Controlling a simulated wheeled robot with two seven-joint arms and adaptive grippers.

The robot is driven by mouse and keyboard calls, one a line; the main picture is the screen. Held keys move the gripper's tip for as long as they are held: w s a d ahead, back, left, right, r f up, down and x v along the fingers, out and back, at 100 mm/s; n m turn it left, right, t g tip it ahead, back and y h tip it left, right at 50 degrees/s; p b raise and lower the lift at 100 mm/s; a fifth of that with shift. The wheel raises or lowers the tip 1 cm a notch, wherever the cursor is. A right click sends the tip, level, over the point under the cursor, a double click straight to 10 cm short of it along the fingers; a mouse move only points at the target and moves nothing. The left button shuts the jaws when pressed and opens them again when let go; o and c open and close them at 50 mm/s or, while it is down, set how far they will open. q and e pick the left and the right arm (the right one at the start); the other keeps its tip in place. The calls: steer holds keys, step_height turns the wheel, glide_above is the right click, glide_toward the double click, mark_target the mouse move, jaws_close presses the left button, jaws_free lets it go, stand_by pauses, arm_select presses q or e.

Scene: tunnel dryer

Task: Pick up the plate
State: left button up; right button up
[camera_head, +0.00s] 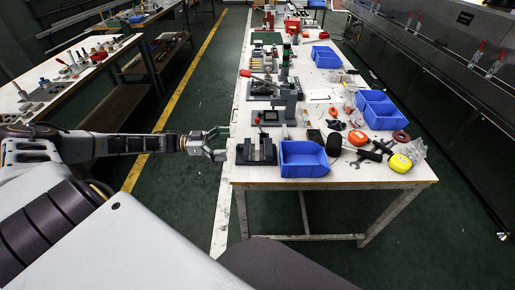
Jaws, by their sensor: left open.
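My left gripper (223,143) reaches in from the left at the near left corner of the long white table (345,175). Its fingers are apart, and I see nothing between them. Just right of the fingertips, a black fixture with upright parts (257,152) stands on the table corner; the gap between it and the gripper is small. I cannot clearly make out a plate; one at the fixture would be too small and dark to tell. My right gripper is not in view.
A blue bin (304,158) stands right of the fixture, with more blue bins (382,112) behind. Tools, a yellow tape measure (400,163) and presses (285,100) crowd the table. Another workbench (50,85) is at left. A dark machine (440,60) lines the right. The green floor between the benches is clear.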

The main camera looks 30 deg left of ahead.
mark_target(257, 141)
arm_select(q)
steer(key=x, duration=0.4)
steer(key=shift+w+d, duration=0.2)
steer(key=shift+d, duration=0.05)
steer(key=shift+b+x, duration=0.3)
steer(key=shift+x, duration=0.65)
steer(key=shift+w+d, duration=0.35)
steer(key=shift+d, duration=0.2)
steer(key=shift+b+x, duration=0.3)
steer(key=shift+x, duration=1.7)
steer(key=shift+a+r, duration=0.1)
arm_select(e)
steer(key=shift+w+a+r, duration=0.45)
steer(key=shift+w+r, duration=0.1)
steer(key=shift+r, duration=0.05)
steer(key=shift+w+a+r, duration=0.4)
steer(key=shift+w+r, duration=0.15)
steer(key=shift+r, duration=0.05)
arm_select(q)
steer(key=shift+c, duration=0.3)
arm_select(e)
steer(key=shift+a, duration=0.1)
arm_select(q)
steer(key=shift+w, duration=0.1)
steer(key=c, duration=1.2)
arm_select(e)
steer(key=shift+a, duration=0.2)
